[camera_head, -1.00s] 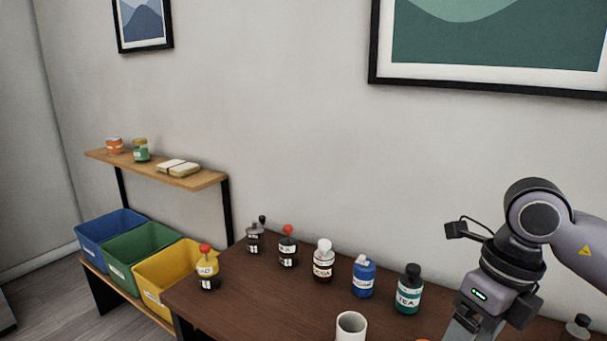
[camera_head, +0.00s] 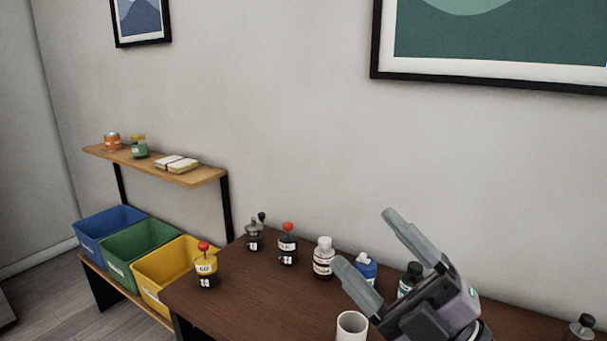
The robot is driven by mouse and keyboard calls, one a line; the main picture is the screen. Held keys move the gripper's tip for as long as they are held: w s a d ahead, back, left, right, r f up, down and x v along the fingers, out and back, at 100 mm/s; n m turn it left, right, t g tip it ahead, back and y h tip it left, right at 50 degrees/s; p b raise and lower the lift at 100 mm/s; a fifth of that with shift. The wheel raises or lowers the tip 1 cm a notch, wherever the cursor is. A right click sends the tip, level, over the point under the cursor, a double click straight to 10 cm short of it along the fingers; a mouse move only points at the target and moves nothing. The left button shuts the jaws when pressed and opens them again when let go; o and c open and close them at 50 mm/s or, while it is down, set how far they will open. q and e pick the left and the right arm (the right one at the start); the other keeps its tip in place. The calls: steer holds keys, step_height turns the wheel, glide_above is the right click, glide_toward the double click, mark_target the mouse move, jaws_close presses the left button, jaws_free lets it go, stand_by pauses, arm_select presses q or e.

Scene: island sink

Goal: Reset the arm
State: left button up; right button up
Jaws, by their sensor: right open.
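My right gripper (camera_head: 371,252) is raised over the right part of the brown table (camera_head: 255,292). Its two grey fingers point up and left, spread wide apart, with nothing between them. It partly hides the blue bottle (camera_head: 366,267) and the dark teal-labelled bottle (camera_head: 408,280) behind it. The white cup (camera_head: 351,326) stands just left of and below the gripper's body in the picture. My left gripper does not show.
Blue, green and yellow bins (camera_head: 161,290) sit left, below a wooden shelf (camera_head: 203,180).

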steer(key=d+f+m+g+h, duration=0.1)
steer(key=d+f+m+h, duration=0.6)
steer(key=f+m+h, duration=0.25)
steer(key=d+f+m+h, duration=0.6)
steer(key=f+m+h, duration=0.3)
steer(key=f+m, duration=0.15)
steer(key=s+d+f+m+g, duration=0.2)
steer(key=s+f+g, duration=0.9)
steer(key=s+f, duration=0.65)
steer(key=w+a+f+t+y+b, duration=0.1)
steer(key=w+a+f+t+y, duration=0.1)
steer(key=w+f+t, duration=0.3)
step_height(320, 180, down, 3)
steer(key=shift+a+f+n+t, duration=0.15)
steer(key=shift+a+n+t, duration=0.2)
steer(key=shift+t, duration=0.45)
